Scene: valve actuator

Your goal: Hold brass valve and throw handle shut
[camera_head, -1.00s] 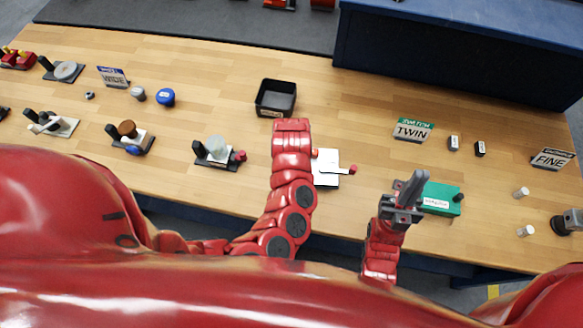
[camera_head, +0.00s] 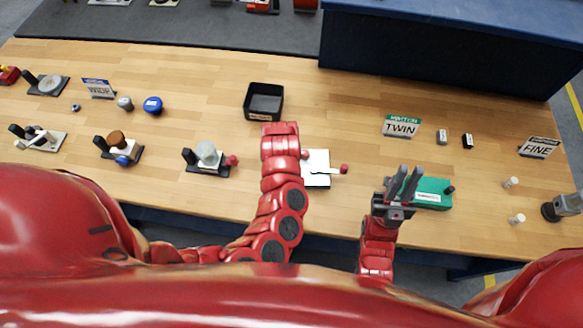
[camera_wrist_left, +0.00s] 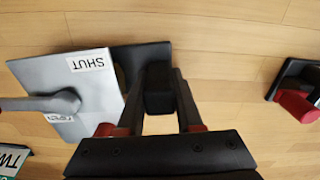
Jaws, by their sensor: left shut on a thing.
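The valve fixture has a white plate (camera_head: 318,180) with a pale lever ending in a red knob (camera_head: 344,169) that points right. In the left wrist view the plate (camera_wrist_left: 45,75) carries a SHUT label (camera_wrist_left: 91,62) and an OPEN label (camera_wrist_left: 60,118). The grey handle (camera_wrist_left: 50,103) points left there, beside the OPEN label. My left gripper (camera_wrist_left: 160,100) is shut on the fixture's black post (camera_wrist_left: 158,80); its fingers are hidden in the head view. My right gripper (camera_head: 400,184) is open and empty, right of the lever, near the green box.
A green box (camera_head: 432,194) lies close to my right gripper. A black tray (camera_head: 264,102) stands behind my left arm. Another fixture (camera_head: 208,160) is to the left. A TWIN sign (camera_head: 402,127) stands behind. The wood between lever and sign is clear.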

